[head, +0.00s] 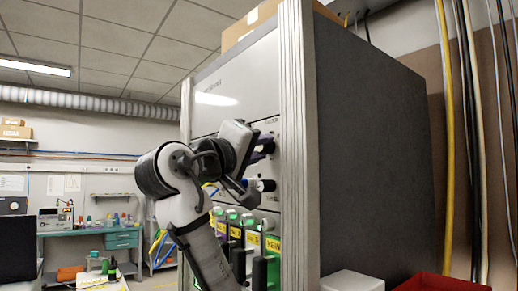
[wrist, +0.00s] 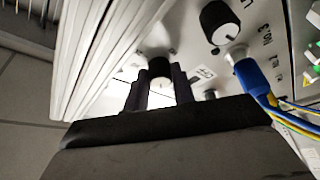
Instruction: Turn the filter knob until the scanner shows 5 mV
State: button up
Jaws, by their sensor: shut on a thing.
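In the wrist view my gripper (wrist: 161,84) has its two dark fingers on either side of a small black knob (wrist: 160,68) on the light panel, and it is shut on that knob. The lettering beside it is too small to read, so I cannot tell from a label that it is the filter knob. In the head view my gripper (head: 267,147) is at the front panel of the tall cabinet (head: 235,85), its fingertips partly hidden by my wrist. I see no readable scanner display or mV value in either view.
A larger black knob (wrist: 220,21) and a blue connector (wrist: 252,76) with yellow and blue cables sit right of my gripper. Another knob (head: 262,185) is just below it in the head view. Yellow-labelled modules (head: 253,239) with green lights fill the lower cabinet. A red bin (head: 440,284) stands at the right.

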jog(key=shift+f, duration=0.1)
jog(key=m+h+b, duration=0.1)
jog(key=m+h, duration=0.1)
jog(key=m, duration=0.2)
jog(key=shift+w+a+f+m+b, duration=0.1)
jog(key=shift+m+b, duration=0.3)
jog(key=m+g+h, duration=0.1)
jog(key=m, duration=0.2)
jog(key=m+g+h, duration=0.1)
jog(key=m+h, duration=0.1)
jog(key=m, duration=0.1)
jog(key=shift+m, duration=0.3)
jog(key=shift+m+g, duration=0.3)
jog(key=o, duration=1)
